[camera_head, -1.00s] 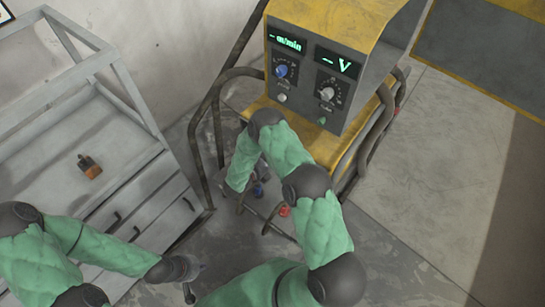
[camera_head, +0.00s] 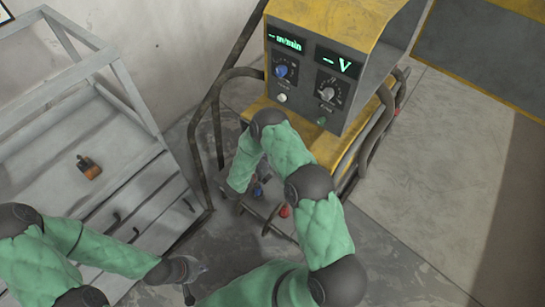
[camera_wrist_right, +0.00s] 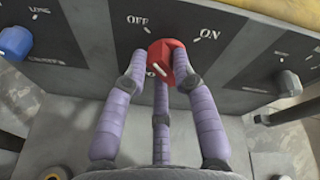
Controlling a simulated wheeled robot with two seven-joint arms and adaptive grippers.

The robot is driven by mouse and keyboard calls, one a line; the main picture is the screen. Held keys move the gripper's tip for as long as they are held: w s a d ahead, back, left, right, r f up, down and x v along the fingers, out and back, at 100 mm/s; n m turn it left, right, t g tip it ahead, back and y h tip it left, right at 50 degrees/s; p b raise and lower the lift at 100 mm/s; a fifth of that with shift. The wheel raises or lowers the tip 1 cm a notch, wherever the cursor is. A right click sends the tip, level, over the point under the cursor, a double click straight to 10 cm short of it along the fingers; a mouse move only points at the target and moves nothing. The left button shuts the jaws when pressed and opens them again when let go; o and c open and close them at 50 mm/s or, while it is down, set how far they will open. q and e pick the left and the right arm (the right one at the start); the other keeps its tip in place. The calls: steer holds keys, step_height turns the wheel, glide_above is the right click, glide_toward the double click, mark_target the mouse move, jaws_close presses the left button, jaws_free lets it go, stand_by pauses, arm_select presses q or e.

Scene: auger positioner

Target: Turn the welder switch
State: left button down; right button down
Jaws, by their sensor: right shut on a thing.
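The red welder switch (camera_wrist_right: 167,62) sits on a dark panel in the right wrist view, below the OFF and ON labels. A short white mark shows on its face. My right gripper (camera_wrist_right: 160,75) is shut on it, with purple fingers at its left, right and lower side. The yellow and grey welder (camera_head: 380,22) stands at the upper middle. My left gripper (camera_head: 196,279) is apart from it at the lower left, fingers spread and empty.
Dark tube rails (camera_head: 217,125) surround the welder. A grey drawer cart (camera_head: 125,165) with a small orange and black object (camera_head: 88,167) stands at left. The floor at right is clear.

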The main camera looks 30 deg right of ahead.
steer(key=shift+s+d+m+t+h+b, duration=0.15)
steer(key=shift+m+t+b, duration=0.7)
steer(key=shift+m, duration=1.5)
steer(key=shift+s+m+t+h+b, duration=0.15)
steer(key=shift+m+t+b, duration=0.75)
steer(key=shift+m, duration=1.4)
steer(key=shift+s+d+m+t+b, duration=0.15)
steer(key=shift+m+t+b, duration=0.7)
steer(key=shift+m, duration=1.5)
steer(key=shift+s, duration=0.1)
steer(key=c, duration=1)
jaws_free()
steer(key=shift+a, duration=0.15)
steer(key=v, duration=1.2)
